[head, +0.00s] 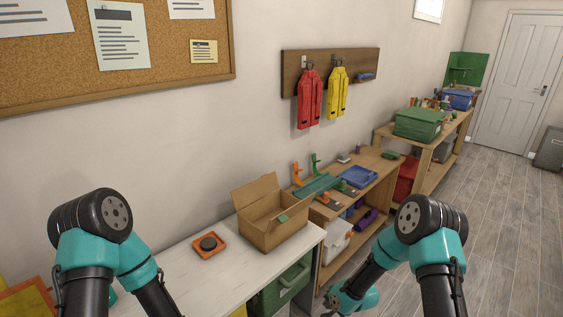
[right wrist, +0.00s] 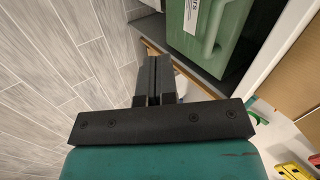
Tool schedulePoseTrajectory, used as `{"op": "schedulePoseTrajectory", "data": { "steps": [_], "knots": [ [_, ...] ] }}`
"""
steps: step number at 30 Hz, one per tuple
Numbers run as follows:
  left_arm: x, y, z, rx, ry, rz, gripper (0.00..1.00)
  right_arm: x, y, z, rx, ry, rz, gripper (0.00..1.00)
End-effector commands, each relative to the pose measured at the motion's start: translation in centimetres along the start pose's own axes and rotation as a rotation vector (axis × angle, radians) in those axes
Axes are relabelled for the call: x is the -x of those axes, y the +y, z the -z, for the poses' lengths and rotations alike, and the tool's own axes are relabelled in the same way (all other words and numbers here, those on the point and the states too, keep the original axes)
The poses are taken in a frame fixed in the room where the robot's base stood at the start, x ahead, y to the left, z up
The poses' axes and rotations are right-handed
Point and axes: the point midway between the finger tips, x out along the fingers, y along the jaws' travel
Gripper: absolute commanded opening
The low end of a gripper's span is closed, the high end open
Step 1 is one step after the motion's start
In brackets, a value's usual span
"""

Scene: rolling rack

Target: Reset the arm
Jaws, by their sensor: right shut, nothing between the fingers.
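My right gripper (right wrist: 158,66) shows in the right wrist view with its two black fingers together and nothing between them. Its fingers point toward the floor and the open shelf beside a green bin (right wrist: 215,25), apart from the bin. In the head view my right arm bends down and left toward the front of the shelves, and its wrist shows at the bottom edge; the fingers there are not clear. My left arm is bent at the left, and its gripper is below the picture.
A white table (head: 185,265) holds an open cardboard box (head: 270,225) and an orange tray (head: 208,246) with a dark round piece. The green bin (head: 285,287) sits under it. Wooden shelves (head: 385,165) run along the wall. Red (head: 309,100) and yellow vests (head: 338,92) hang above.

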Motion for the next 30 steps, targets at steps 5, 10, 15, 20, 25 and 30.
{"op": "schedulePoseTrajectory", "data": {
  "steps": [5,10,15,20,25,30],
  "knots": [
    [0.0,0.0,0.0,0.000,0.000,0.000,0.00,3.4,5.1,-5.0,0.129,-0.060,-0.093,0.00],
    [0.0,0.0,0.0,0.000,0.000,0.000,0.00,7.2,9.4,-9.9,0.263,-0.138,-0.171,0.00],
    [0.0,0.0,0.0,0.000,0.000,0.000,0.00,11.1,12.7,-14.4,0.384,-0.222,-0.229,0.00],
    [0.0,0.0,0.0,0.000,0.000,0.000,0.00,13.0,14.1,-16.5,0.444,-0.267,-0.252,0.00],
    [0.0,0.0,0.0,0.000,0.000,0.000,0.00,13.2,14.3,-16.7,0.454,-0.273,-0.254,0.00],
    [0.0,0.0,0.0,0.000,0.000,0.000,0.00,13.2,14.3,-16.7,0.453,-0.272,-0.254,0.00]
  ]
}}
